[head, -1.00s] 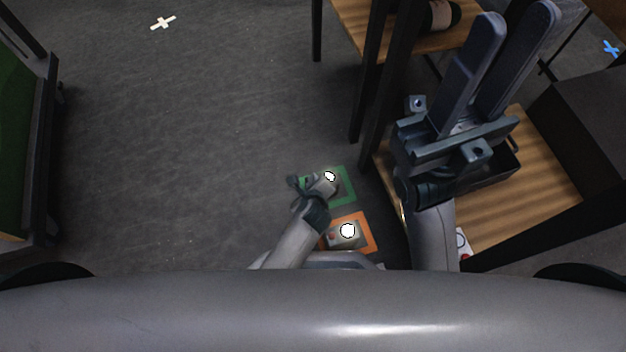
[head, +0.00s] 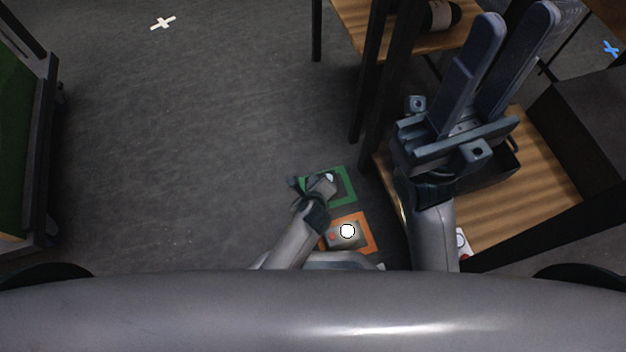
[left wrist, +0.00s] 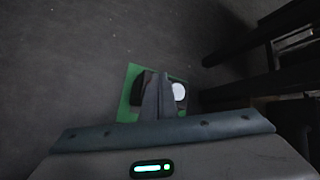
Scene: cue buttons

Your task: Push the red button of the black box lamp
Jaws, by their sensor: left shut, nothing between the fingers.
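The black box (head: 338,188) with a pale lamp dome (head: 330,178) sits on a green-bordered square on the floor, low at centre. The dome looks dull. My left gripper (head: 322,184) is shut and empty, right over the box and partly covering it. In the left wrist view its fingers (left wrist: 158,97) point down at the box (left wrist: 138,90), beside the dome (left wrist: 179,92). The red button is hidden by the fingers. Whether the tips touch it cannot be told. My right gripper (head: 515,16) is raised at the upper right, open and empty.
A grey box (head: 340,238) with a red button and a bright white lamp stands on an orange square just nearer. A wooden shelf unit (head: 540,180) with dark posts stands on the right.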

